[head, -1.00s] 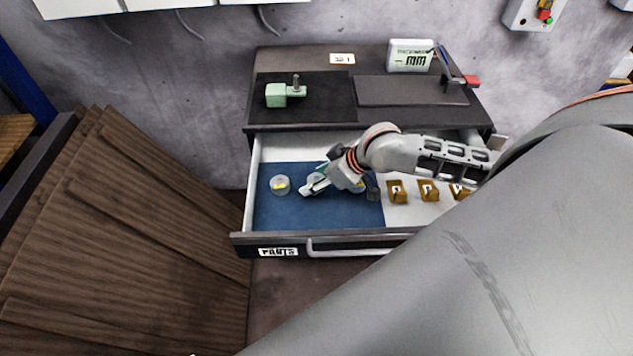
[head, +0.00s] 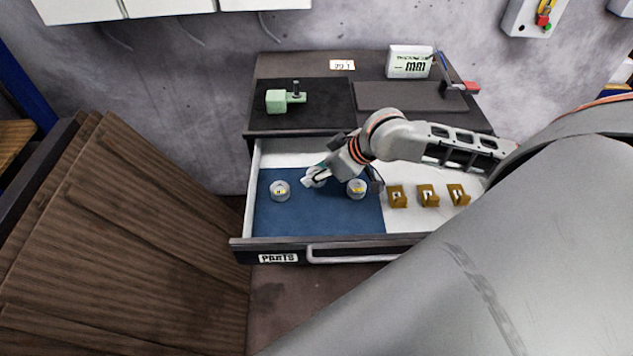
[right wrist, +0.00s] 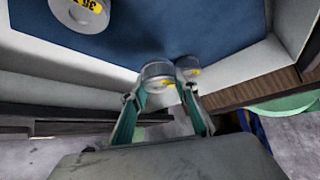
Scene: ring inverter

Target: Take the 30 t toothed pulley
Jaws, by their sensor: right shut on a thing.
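My right gripper (head: 314,180) is shut on a grey toothed pulley (right wrist: 157,73) with a yellow label, held above the blue mat (head: 330,217) in the open drawer. The fingers largely hide it in the head view, and I cannot read its label. A second pulley (head: 280,190) stands on the mat at the left; in the right wrist view it shows just behind the held one (right wrist: 188,67). A third pulley (head: 357,188) stands at the right; its yellow label looks like 36 in the right wrist view (right wrist: 82,14). My left gripper is not in view.
Three brown lettered blocks (head: 428,196) stand in the drawer's white right part. The drawer front (head: 360,250) has a long handle. On the bench top above are a green clamp-like part (head: 277,101), a dark plate (head: 410,95) and a display marked mm (head: 410,62).

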